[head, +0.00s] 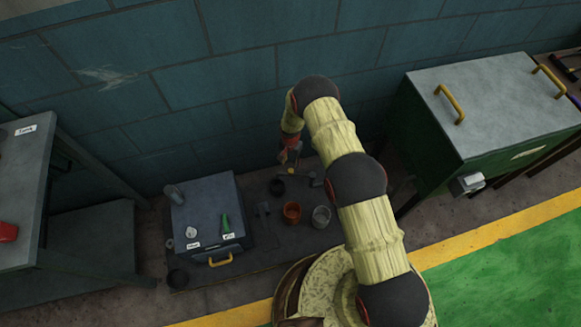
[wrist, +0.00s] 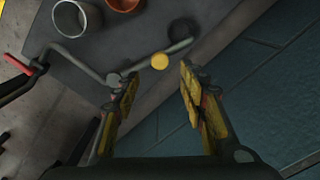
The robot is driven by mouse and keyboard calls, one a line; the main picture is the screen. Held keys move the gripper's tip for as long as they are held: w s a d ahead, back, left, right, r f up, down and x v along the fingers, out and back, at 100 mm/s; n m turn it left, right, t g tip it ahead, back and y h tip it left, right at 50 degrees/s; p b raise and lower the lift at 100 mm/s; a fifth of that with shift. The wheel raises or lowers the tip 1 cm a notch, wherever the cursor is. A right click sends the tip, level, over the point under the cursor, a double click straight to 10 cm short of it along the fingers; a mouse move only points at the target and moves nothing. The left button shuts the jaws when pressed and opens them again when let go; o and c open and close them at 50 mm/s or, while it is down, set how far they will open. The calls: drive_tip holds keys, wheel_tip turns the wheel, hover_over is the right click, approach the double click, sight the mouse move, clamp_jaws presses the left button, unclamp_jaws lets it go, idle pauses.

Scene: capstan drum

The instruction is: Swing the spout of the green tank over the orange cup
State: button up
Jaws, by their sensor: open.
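The green tank (head: 490,110) is a large box with a grey lid at the right. A thin grey spout pipe (wrist: 138,67) with a round yellow knob (wrist: 160,61) shows in the wrist view. Its free end appears above a dark cup (wrist: 181,27). The orange cup (head: 292,211) stands on the dark mat, between the dark cup and a grey metal cup (head: 321,217). It also shows cut off in the wrist view (wrist: 124,4). My gripper (wrist: 159,76) is open, its fingers on either side of the knob, with no clear contact. The pipe's join to the tank is hidden.
A grey cabinet (head: 207,212) with small items on top stands left of the cups. The blue block wall (head: 220,70) is close behind my gripper. Green floor lies clear at the front right.

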sight(291, 170)
drive_tip(key=shift+f+b, duration=1.6)
drive_tip(key=shift+f, duration=2.35)
drive_tip(key=shift+c, duration=1)
clamp_jaws()
